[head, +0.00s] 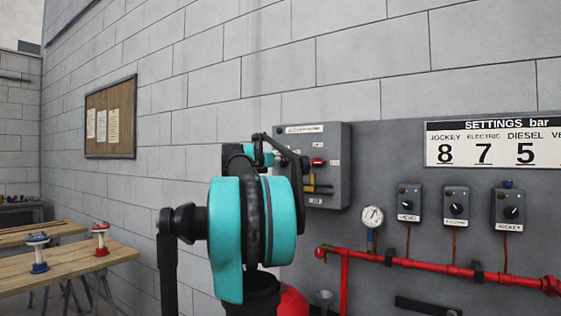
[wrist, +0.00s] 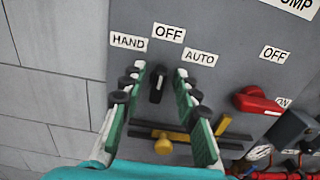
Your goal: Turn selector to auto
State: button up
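The black selector knob (wrist: 157,84) is on the grey control box, with its white pointer mark running roughly up toward the OFF label (wrist: 168,33). The HAND label (wrist: 128,42) is up-left of it and the AUTO label (wrist: 200,57) up-right. My gripper (wrist: 161,71) is open, its two green-sided fingers on the left and right of the knob with gaps visible on both sides. I cannot tell how deep the fingertips are relative to the knob. In the head view the control box (head: 338,165) is partly behind my arm, which hides the selector.
A red rotary switch (wrist: 252,100) is right of the selector. A yellow handle (wrist: 171,141) sits low on the box between my fingers. Red pipe (head: 435,266), a gauge (head: 372,217) and several small controller boxes are to the right. A wooden table (head: 75,252) is left.

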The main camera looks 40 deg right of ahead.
grip_shut()
jog(key=shift+m, duration=0.4)
jog(key=shift+s+d+f+m, duration=0.1)
jog(key=shift+s+m, duration=0.1)
jog(key=shift+m, duration=1.8)
jog(key=shift+s+m, duration=0.15)
jog(key=shift+m, duration=1.85)
jog(key=shift+o, duration=1)
grip_release()
jog(key=shift+d, duration=0.1)
